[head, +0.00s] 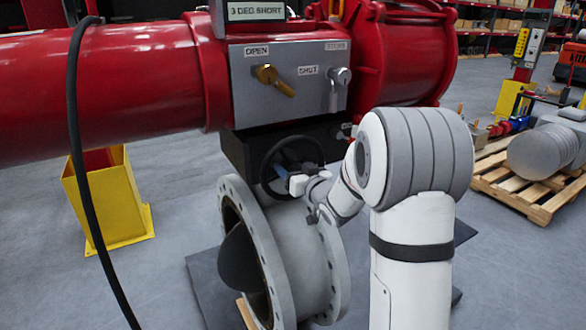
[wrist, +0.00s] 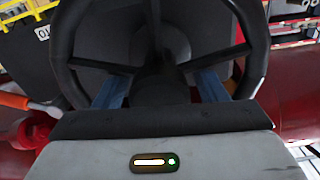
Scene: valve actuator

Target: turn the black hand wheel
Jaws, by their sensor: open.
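The black hand wheel (head: 266,160) stands upright on the dark gearbox under the red actuator, above the grey flanged valve body (head: 298,245). In the wrist view its thick rim (wrist: 63,45) and spokes fill the upper middle. My gripper (head: 282,172) is at the lower part of the wheel, reaching in from the lower right. In the wrist view my gripper (wrist: 160,87) is open, its two blue fingers spread either side of the dark lower spoke and hub area. The fingertips are partly hidden behind the wheel; I cannot tell whether they touch it.
A grey control panel (head: 305,100) with a brass lever (head: 273,78) sits above the wheel. A black cable (head: 80,150) hangs at the left. A yellow stand (head: 115,195) is at the left. A wooden pallet (head: 520,195) is at the right.

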